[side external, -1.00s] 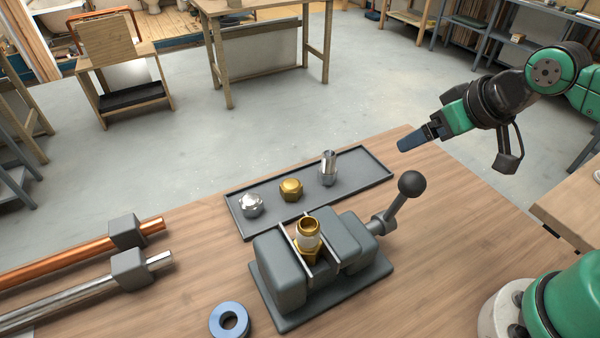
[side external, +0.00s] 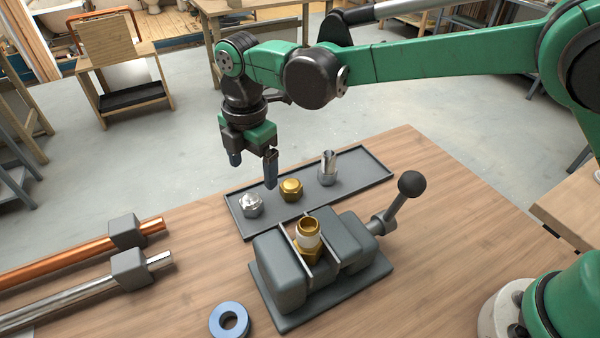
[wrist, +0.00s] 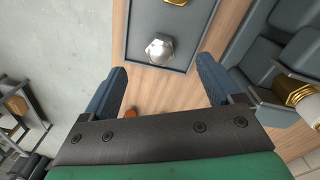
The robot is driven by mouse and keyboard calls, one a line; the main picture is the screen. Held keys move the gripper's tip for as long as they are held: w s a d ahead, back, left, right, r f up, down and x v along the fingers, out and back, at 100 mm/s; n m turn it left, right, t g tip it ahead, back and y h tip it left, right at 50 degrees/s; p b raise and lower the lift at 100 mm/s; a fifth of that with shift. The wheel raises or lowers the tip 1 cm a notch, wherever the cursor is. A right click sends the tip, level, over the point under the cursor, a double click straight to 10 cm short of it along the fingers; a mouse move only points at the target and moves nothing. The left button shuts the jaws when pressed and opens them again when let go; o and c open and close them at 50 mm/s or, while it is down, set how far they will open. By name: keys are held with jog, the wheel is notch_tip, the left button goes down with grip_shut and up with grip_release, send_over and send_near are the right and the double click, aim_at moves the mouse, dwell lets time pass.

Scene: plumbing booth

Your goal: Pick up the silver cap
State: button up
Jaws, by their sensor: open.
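The silver cap (side external: 251,204) sits in the left end of the dark grey tray (side external: 350,185). In the wrist view the silver cap (wrist: 159,50) shows ahead of the fingers, about midway between them. My gripper (side external: 252,174) is above the left part of the tray, pointing down, with its blue fingers apart and nothing between them. In the wrist view my gripper (wrist: 164,82) is also open and empty. The fingertips are above the cap and not around it.
A brass cap (side external: 291,190) and a silver fitting (side external: 328,168) stand in the tray to the right. A grey vise (side external: 320,270) holding a brass fitting (side external: 308,236) is in front. A blue tape ring (side external: 229,320) and clamped pipes (side external: 85,255) lie on the wooden bench.

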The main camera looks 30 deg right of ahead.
aim_at(250, 199)
jog(key=shift+a+f+n, duration=0.6)
jog(key=shift+f, duration=2.9)
grip_shut()
jog(key=shift+r, duration=0.15)
